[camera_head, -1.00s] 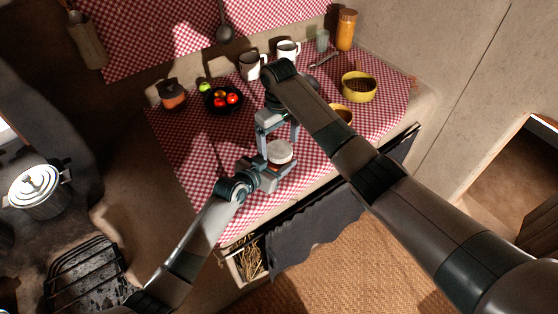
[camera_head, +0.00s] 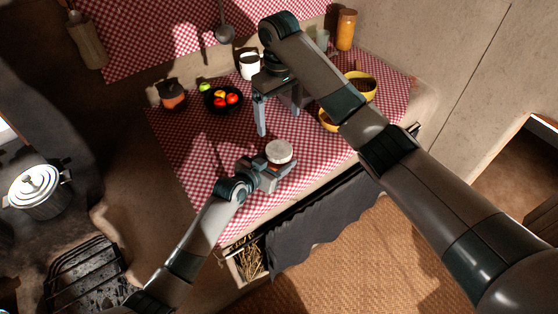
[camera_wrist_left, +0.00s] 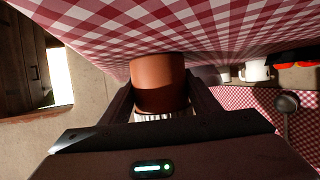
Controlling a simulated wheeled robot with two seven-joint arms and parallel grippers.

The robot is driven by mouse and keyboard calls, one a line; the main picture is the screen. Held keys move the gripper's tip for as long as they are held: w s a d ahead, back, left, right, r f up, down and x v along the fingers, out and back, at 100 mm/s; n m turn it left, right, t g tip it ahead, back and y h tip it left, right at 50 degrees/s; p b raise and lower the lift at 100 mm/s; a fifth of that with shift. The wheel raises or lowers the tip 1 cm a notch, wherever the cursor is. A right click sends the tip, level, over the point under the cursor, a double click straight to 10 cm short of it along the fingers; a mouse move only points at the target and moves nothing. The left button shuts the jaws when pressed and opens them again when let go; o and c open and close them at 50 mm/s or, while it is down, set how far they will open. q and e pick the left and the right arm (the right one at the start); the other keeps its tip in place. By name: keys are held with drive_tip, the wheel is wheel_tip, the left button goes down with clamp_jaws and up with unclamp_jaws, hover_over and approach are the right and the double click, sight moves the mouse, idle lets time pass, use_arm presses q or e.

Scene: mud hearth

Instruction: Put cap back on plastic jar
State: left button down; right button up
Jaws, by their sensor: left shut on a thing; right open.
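My left gripper (camera_head: 276,168) is shut on the plastic jar, over the front part of the table. In the left wrist view the jar (camera_wrist_left: 158,82) is a brown-orange cylinder between the two fingers. The white cap (camera_head: 279,151) is on the jar's top in the head view. Its ribbed white edge (camera_wrist_left: 165,117) also shows in the left wrist view, against the jar's end. I cannot tell how tightly it sits. My right gripper (camera_head: 281,119) is open and empty, fingers pointing down, above and behind the cap and apart from it.
A black bowl of fruit (camera_head: 211,99), a brown pot (camera_head: 173,96) and a white mug (camera_head: 249,66) stand at the back left of the checked cloth (camera_head: 205,150). Yellow bowls (camera_head: 366,88) and an orange jar (camera_head: 346,30) are at the right. The cloth's left middle is clear.

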use_arm(q)
drive_tip(key=c, duration=0.6)
unclamp_jaws()
drive_tip(key=shift+o, duration=0.2)
drive_tip(key=b+v, duration=0.2)
drive_tip(key=v, duration=1.5)
drive_tip(key=shift+a+b, duration=0.25)
drive_tip(key=shift+b, duration=0.1)
drive_tip(key=shift+s, duration=0.1)
